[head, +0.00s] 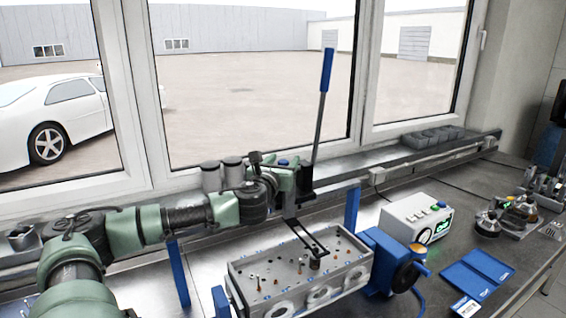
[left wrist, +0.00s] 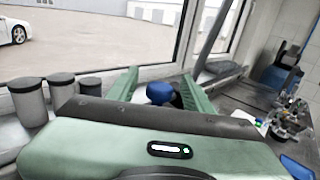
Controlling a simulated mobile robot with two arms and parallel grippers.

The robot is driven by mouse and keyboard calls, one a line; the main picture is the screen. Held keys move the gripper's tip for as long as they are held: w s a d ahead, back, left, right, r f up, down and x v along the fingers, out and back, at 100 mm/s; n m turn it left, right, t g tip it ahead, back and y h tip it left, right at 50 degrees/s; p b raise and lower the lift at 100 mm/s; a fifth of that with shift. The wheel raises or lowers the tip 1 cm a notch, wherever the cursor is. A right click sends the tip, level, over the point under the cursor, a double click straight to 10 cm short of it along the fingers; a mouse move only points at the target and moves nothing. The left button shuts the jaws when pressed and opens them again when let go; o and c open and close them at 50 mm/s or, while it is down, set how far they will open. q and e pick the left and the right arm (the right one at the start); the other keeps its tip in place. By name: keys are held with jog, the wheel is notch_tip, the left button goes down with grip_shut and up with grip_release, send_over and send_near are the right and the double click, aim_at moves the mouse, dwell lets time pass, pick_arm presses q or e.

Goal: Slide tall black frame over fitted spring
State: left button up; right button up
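The tall black frame (head: 304,237) has a grey post and a long lever with a blue grip (head: 326,70) rising from it. My left gripper (head: 288,176) is around its upper part, appearing shut on it. In the left wrist view a blue knob (left wrist: 159,93) sits between the green fingers. The frame's lower slotted arm reaches over the grey cylinder head (head: 300,272). Its end is at a small dark cylindrical part (head: 315,264) on top of the head. The fitted spring is not clearly distinguishable; I cannot tell whether the frame touches it. My right gripper is not in view.
A blue stand (head: 384,258) with a black round part adjoins the head's right end. A white control box (head: 416,217) stands behind it. Grey canisters (head: 232,172) stand at the window behind my left arm. Blue uprights flank the head.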

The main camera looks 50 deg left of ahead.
pick_arm(q)
jog(key=shift+s+d+f+b, duration=0.15)
jog(key=shift+s+d+b, duration=0.05)
jog(key=shift+s+b, duration=0.15)
jog(key=b+v, duration=0.3)
jog(key=v, duration=0.2)
jog(key=shift+s+d, duration=0.55)
jog(key=shift+s, duration=0.3)
